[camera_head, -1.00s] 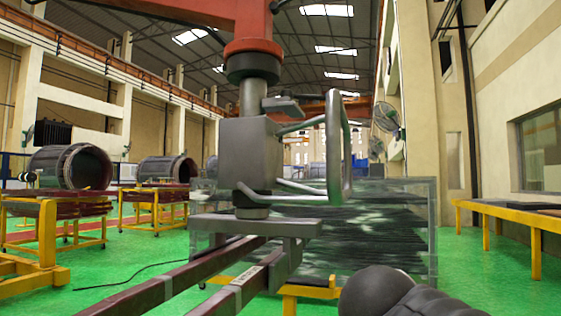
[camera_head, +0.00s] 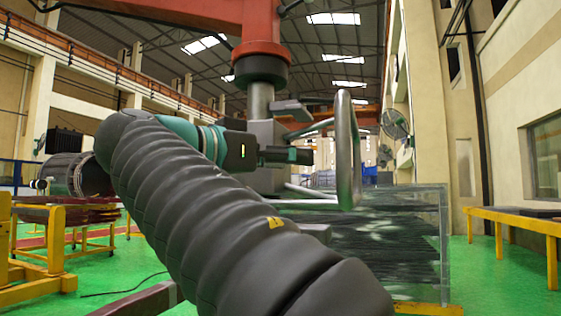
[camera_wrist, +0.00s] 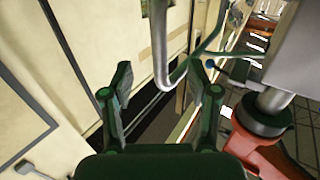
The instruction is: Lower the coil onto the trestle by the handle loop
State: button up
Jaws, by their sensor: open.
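The grey metal handle loop (camera_head: 346,150) stands out to the right of the grey hoist block (camera_head: 262,135) in the head view. My gripper (camera_head: 300,155) is open, close to the loop's left side. In the wrist view, the lower bend of the loop (camera_wrist: 162,60) appears between the two spread green fingers of my gripper (camera_wrist: 164,80); I cannot tell whether they touch it. A yellow piece (camera_head: 425,308), perhaps the trestle, shows at bottom right.
A clear-walled box (camera_head: 400,235) stands behind the loop. A yellow table (camera_head: 515,220) is at right. Yellow stands with dark red stacks (camera_head: 65,215) and a large stator cylinder (camera_head: 75,175) are at left. Open green floor (camera_head: 485,270) lies at right.

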aim_at(337, 163)
jog(key=x, duration=1.3)
jog(key=shift+w+d, duration=0.25)
jog(key=shift+d, duration=0.05)
grip_shut()
dwell(0.3)
